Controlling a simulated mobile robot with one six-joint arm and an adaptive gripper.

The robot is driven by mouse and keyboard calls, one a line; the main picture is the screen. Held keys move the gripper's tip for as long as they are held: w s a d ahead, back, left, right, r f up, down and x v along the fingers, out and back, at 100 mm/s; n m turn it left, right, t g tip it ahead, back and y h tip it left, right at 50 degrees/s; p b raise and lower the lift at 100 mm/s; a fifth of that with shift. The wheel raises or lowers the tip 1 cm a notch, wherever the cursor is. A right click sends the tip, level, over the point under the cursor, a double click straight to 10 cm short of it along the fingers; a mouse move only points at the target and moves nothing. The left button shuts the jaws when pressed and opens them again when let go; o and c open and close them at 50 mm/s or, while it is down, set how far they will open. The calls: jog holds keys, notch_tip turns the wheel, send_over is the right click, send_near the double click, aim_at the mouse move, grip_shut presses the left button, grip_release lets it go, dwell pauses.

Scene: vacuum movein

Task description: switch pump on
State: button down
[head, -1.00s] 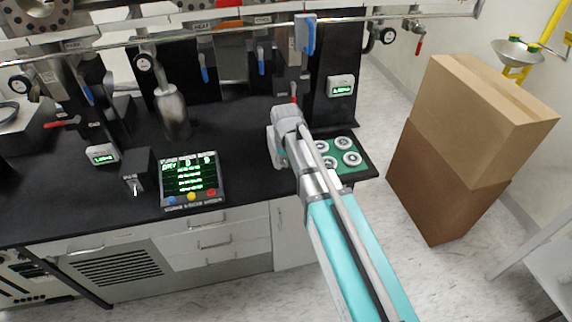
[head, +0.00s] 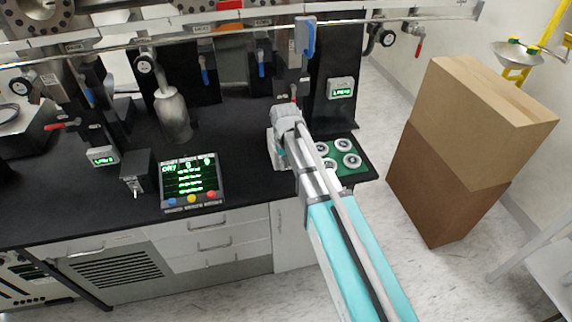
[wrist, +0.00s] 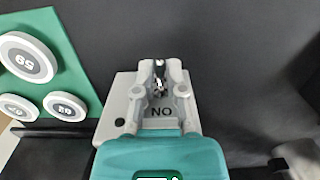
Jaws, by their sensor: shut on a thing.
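In the wrist view, a light grey switch plate (wrist: 118,118) lies on the dark bench and carries dark lettering that reads "NO" from this side. A small metal toggle lever (wrist: 159,70) stands at its far part. My gripper (wrist: 161,84) is over the plate, its grey fingers shut on the lever. The fingers hide part of the lever and plate, so its exact tilt is hard to tell. In the head view my gripper (head: 281,155) is low over the black bench, left of the green tray; my arm hides most of the switch there.
The green tray (head: 357,173) with several white numbered discs is close beside the gripper. A display panel (head: 190,180), a black box with a small lever (head: 137,172) and a metal flask (head: 172,115) stand further left. Cardboard boxes (head: 455,135) stand on the floor at right.

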jog(key=shift+w+r+g, duration=0.15)
jog(key=shift+g, duration=0.65)
jog(key=shift+h, duration=0.3)
jog(key=c, duration=0.7)
grip_release()
jog(key=shift+s, duration=0.25)
